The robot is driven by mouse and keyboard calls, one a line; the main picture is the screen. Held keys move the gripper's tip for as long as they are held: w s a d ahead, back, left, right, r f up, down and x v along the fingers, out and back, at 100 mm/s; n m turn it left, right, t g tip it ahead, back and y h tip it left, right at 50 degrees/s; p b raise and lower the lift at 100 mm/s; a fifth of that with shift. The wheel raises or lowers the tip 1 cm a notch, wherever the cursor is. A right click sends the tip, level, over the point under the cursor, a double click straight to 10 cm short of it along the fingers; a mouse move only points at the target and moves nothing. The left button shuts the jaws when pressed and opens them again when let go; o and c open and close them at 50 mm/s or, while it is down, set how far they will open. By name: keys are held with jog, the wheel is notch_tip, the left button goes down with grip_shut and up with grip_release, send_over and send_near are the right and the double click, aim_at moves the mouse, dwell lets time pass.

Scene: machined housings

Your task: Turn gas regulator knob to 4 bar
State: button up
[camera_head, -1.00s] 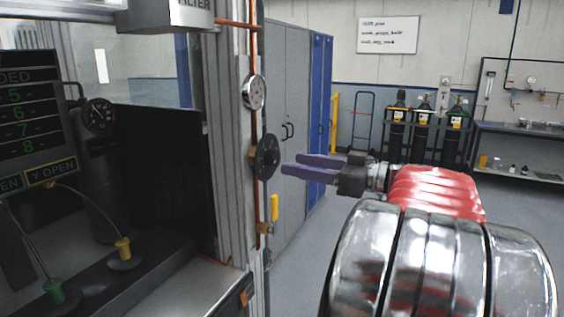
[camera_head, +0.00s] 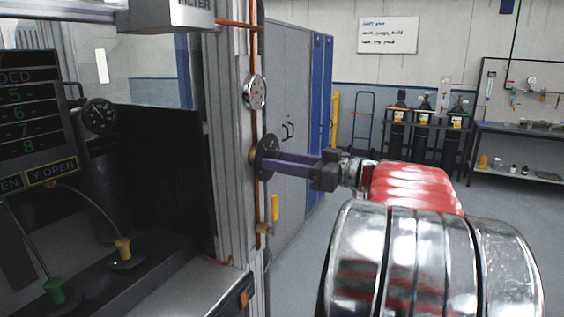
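The regulator knob (camera_head: 264,157) is a dark round disc on the copper pipe of the metal frame post, left of centre. A round white-faced gauge (camera_head: 255,92) with a red mark is above it; its reading is too small to tell. My gripper (camera_head: 276,164) has two purple fingers pointing left, with their tips at the right face of the knob and overlapping part of it. The fingers lie almost over one another in this view, so I cannot tell whether they grip the knob. The far side of the knob is hidden.
A yellow-handled valve (camera_head: 274,209) sits on the pipe below the knob. A machine enclosure with a screen (camera_head: 28,110) stands at left. Grey cabinets (camera_head: 288,110) are behind the knob. Gas cylinders (camera_head: 425,125) and a workbench (camera_head: 520,140) are at the back right. Open floor lies between.

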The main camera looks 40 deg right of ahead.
jog(key=c, duration=0.7)
jog(key=shift+o, duration=0.2)
jog(key=shift+m, duration=7.5)
